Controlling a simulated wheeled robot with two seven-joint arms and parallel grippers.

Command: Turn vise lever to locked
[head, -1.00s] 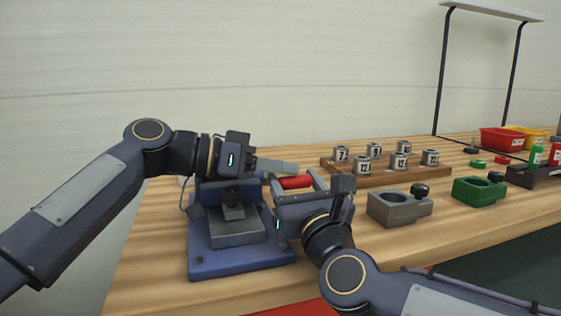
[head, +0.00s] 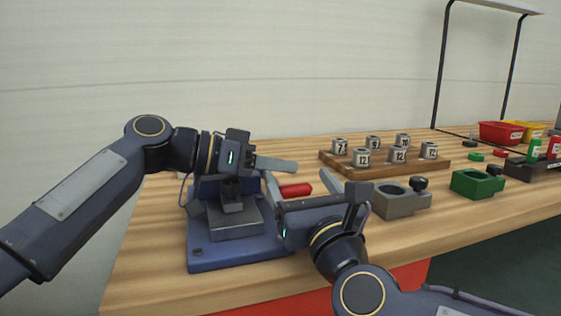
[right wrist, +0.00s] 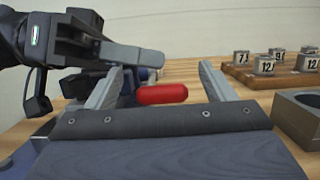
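The blue vise (head: 238,252) stands on the bench with a grey block at its centre. Its red lever grip (head: 296,190) points right from the vise. The lever grip also shows in the right wrist view (right wrist: 162,94). My right gripper (head: 303,186) is open, its two grey fingers spread on either side of the red grip; in the right wrist view neither finger (right wrist: 158,85) touches it visibly. My left gripper (head: 290,166) is above the vise, its fingers pointing right. Its fingers overlap in view, so their gap is hidden. The rest of the lever is hidden.
A wooden rack (head: 385,165) with several numbered metal collars lies behind, to the right. A grey holder (head: 393,203) and a green holder (head: 475,185) stand right of my right gripper. Red (head: 500,132) and yellow bins are at the far right.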

